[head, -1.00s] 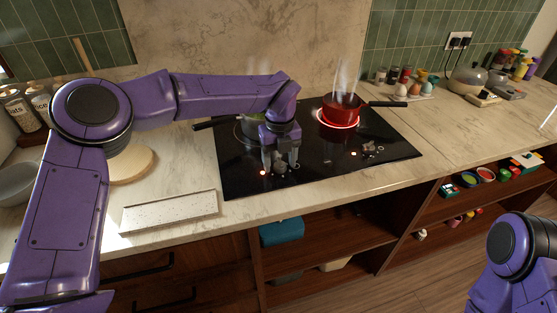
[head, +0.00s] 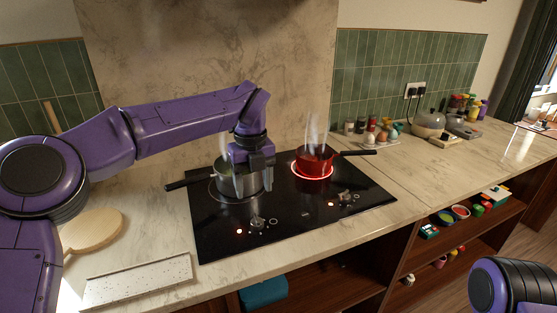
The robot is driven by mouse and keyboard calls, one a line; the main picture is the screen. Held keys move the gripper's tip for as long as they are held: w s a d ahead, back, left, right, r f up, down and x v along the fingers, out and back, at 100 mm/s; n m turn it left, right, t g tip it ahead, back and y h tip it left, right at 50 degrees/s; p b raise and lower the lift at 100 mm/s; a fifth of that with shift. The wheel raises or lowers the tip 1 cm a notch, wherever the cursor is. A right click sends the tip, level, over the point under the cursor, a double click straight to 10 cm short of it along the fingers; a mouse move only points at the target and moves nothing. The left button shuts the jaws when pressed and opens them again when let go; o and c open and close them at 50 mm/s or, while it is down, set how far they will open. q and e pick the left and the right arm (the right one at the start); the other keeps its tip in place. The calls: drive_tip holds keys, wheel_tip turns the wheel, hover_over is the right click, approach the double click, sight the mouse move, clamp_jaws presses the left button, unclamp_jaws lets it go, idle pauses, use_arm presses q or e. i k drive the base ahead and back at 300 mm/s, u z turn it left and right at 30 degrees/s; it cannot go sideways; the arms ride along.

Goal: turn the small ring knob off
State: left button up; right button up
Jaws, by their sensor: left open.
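The black cooktop (head: 215,236) has two groups of knobs along its front. The left knobs (head: 257,222) stand beside a lit orange light (head: 239,231); the right knobs (head: 345,195) stand beside another lit light (head: 331,204). I cannot tell which knob is the small ring one. A red pot (head: 315,163) stands on a glowing red ring (head: 299,174). A steel pot (head: 232,187) stands on the left zone, with no glow seen. My left gripper (head: 256,180) is open, in front of the steel pot's right side and behind the left knobs. My right gripper is out of view.
The steel pot's handle (head: 190,183) points left and the red pot's handle (head: 358,152) points right. Steam rises from both pots. A speckled tray (head: 138,281) and a round wooden board (head: 92,230) lie on the left counter.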

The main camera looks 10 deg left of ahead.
sight(343, 197)
drive_tip(key=k, duration=1)
